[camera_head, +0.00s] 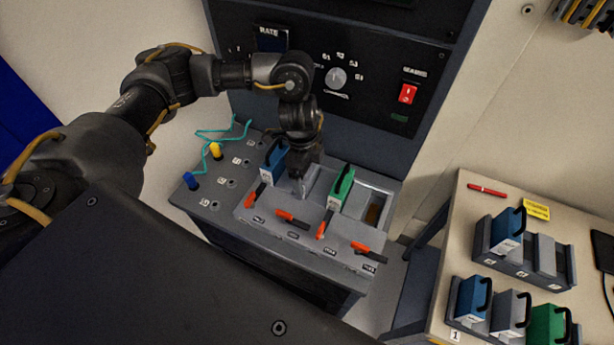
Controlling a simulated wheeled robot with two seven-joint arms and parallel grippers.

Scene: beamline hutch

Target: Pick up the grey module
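My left gripper (303,172) points down at the console (240,213), between a blue module (273,160) and a green module (342,187). A light grey piece (311,183) shows right at its fingertips, in the slot between those two; it looks like a grey module, mostly hidden by the gripper. I cannot tell whether the fingers are closed on it. Another grey module (508,312) with a black handle stands in the front rack on the right-hand table, between a blue and a green module. My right gripper is out of view.
Several orange-red levers (292,219) lie along the console front. An open slot (373,207) is right of the green module. Yellow (215,151) and blue (191,181) plugs with teal cables stand at left. The right table (450,215) holds two racks and a red pen (487,190).

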